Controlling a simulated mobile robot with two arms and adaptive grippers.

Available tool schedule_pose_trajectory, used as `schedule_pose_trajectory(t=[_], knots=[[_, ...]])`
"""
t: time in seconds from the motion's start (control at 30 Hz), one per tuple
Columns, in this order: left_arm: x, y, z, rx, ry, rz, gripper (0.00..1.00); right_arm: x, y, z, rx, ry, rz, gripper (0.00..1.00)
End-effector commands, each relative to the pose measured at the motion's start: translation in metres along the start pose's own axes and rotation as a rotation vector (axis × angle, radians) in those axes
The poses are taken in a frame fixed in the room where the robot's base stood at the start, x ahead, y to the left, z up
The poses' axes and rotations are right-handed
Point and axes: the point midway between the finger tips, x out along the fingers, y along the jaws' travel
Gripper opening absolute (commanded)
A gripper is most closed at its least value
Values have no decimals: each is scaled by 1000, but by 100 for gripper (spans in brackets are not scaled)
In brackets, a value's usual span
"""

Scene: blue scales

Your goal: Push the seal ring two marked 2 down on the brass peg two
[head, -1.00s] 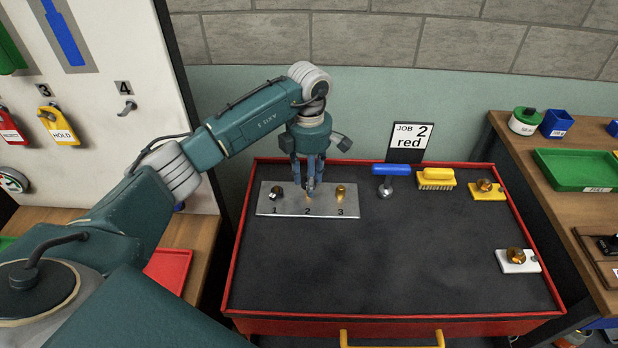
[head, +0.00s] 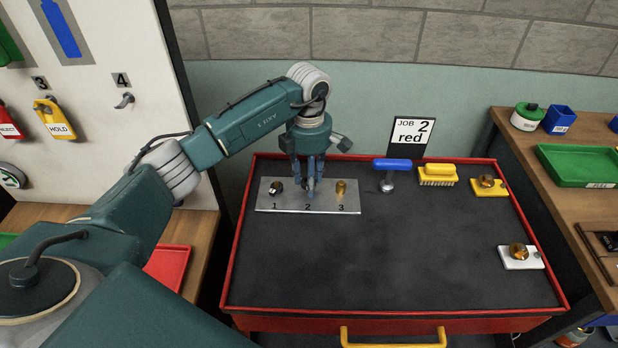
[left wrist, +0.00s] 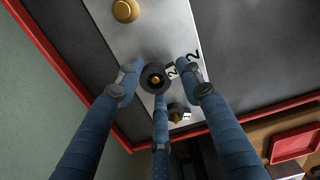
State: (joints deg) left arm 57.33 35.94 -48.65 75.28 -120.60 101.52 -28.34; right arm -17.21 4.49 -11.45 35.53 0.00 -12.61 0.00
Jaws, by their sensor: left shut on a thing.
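My left gripper (head: 310,188) points straight down over the place marked 2 on the metal plate (head: 330,207). In the left wrist view its three blue fingers close around the dark seal ring two (left wrist: 147,82), which has a white tag marked 2 (left wrist: 171,73). How far down the ring sits cannot be told. In the head view the fingers hide most of the ring and peg. My right gripper is not in view.
Peg one (head: 276,186), with a dark ring and white tag, and bare brass peg three (head: 341,188) flank the gripper closely. A blue-handled tool (head: 391,165), a yellow brush (head: 437,174), and yellow (head: 488,192) and white (head: 508,264) blocks stand right. The front of the red-rimmed tray (head: 390,316) is clear.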

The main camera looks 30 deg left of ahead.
Motion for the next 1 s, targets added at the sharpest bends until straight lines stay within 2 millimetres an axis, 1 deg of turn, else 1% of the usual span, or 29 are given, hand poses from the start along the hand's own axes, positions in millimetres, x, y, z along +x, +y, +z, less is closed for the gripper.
schedule_pose_trajectory(t=[1.0], knots=[[19,0,0,0,0,0,24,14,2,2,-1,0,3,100]])
